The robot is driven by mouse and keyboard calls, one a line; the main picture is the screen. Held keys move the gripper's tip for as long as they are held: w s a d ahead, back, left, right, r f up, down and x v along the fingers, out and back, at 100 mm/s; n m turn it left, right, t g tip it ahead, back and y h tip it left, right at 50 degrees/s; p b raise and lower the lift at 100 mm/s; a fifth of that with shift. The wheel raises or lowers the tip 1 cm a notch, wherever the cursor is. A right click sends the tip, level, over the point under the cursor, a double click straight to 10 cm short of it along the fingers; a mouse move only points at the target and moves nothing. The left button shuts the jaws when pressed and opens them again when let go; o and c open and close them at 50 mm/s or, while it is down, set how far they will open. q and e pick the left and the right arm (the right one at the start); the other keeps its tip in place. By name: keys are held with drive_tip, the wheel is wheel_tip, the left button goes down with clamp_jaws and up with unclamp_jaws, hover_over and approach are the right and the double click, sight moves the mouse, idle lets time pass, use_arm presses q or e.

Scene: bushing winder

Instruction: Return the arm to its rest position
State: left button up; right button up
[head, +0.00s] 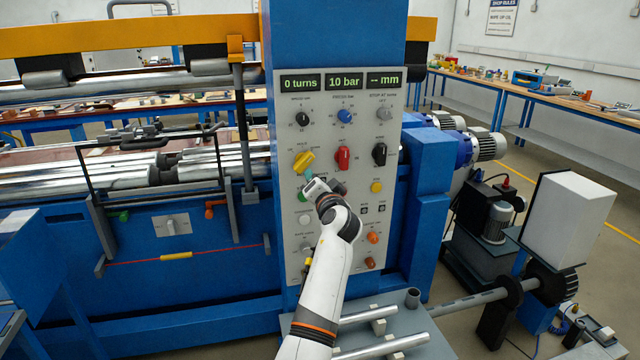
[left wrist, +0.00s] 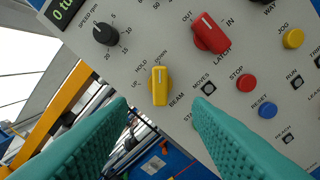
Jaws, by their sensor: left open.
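My left arm comes in from the bottom of the head view, and its gripper (head: 318,186) is in front of the grey control panel (head: 290,240), just below the yellow beam knob (head: 303,160). In the left wrist view the teal fingers of the gripper (left wrist: 160,104) are spread apart with nothing held. The yellow knob (left wrist: 159,88) shows beyond the fingertips, its white line toward the DOWN label. The fingers look clear of it. The red knob (left wrist: 210,34) is to its right. My right gripper is not in view.
The panel sits on a blue column (head: 335,40), with displays reading 0 turns and 10 bar. Steel rollers (head: 190,172) are on the left. A grey bench with metal rods (head: 385,345) stands low in front. A white box (head: 568,220) is at right, with open floor behind.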

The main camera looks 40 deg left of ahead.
use_arm(q)
drive_tip(key=d+f+m+h, duration=0.2)
drive_tip(key=d+f+h, duration=0.15)
drive_tip(key=f, duration=0.85)
drive_tip(key=d+f+m+h, duration=0.2)
drive_tip(key=d+f, duration=0.2)
drive_tip(key=f, duration=0.7)
drive_tip(key=s+d+f+g+h, duration=0.1)
drive_tip(key=s+d+f, duration=0.1)
drive_tip(key=s+f, duration=0.35)
drive_tip(key=s+d+f+m+g+h, duration=0.1)
drive_tip(key=s+d+f+h, duration=0.1)
drive_tip(key=f, duration=0.7)
drive_tip(key=s+d+f+g+h, duration=0.15)
drive_tip(key=s+f, duration=0.25)
drive_tip(key=f, duration=0.4)
drive_tip(key=s+d+f+g+h, duration=0.1)
drive_tip(key=s+d+f, duration=0.2)
drive_tip(key=s+f, duration=0.6)
drive_tip(key=s+d+f+g+h, duration=0.1)
drive_tip(key=s+d+f+g, duration=0.1)
drive_tip(key=s+f, duration=0.65)
drive_tip(key=s+d+f+n+g, duration=0.1)
drive_tip(key=s+f+g, duration=0.1)
drive_tip(key=s, duration=1.4)
drive_tip(key=s+d+f+n+g+h, duration=0.1)
drive_tip(key=s+f, duration=0.4)
drive_tip(key=s, duration=1.1)
drive_tip(key=shift+d+g+h, duration=0.3)
drive_tip(key=shift+d+g, duration=0.35)
